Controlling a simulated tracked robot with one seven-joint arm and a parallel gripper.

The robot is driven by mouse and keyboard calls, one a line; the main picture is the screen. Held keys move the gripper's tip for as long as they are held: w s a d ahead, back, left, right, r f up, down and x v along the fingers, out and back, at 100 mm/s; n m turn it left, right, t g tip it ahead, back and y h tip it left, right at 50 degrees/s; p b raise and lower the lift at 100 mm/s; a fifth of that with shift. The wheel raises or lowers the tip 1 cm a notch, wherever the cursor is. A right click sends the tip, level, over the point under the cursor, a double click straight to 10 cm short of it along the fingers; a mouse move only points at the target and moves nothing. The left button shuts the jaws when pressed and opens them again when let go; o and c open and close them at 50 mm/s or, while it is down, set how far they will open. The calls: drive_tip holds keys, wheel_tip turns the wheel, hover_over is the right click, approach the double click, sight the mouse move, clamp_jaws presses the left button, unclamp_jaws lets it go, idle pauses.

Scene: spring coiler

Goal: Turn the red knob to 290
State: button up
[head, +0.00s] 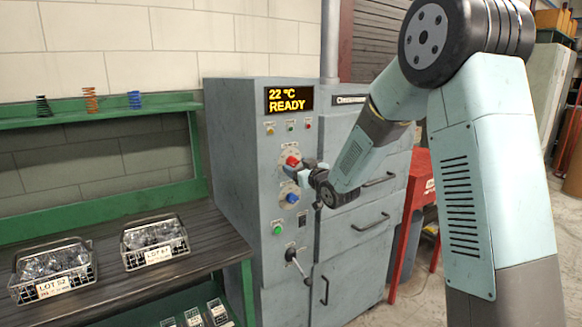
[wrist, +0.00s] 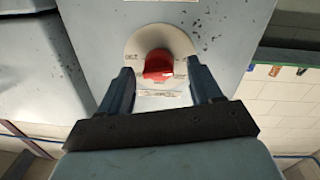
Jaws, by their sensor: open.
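The red knob (head: 292,161) sits on a round pale dial on the front panel of the grey machine (head: 237,150). In the wrist view the red knob (wrist: 158,66) shows ahead of my gripper (wrist: 158,78), between its two fingers and near their tips. The fingers are spread apart; I cannot tell whether they touch the knob. In the head view my gripper (head: 296,170) is at the panel, just below and right of the red knob. The dial (wrist: 160,45) has small markings too blurred to read. The display (head: 289,99) reads 22 °C READY.
A blue knob (head: 292,197) is close below my gripper, with a green button (head: 278,229) and a lever (head: 296,262) lower down. A bench with wire baskets (head: 155,242) stands left.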

drive_tip(key=shift+w+a, duration=0.35)
drive_tip(key=shift+w, duration=0.3)
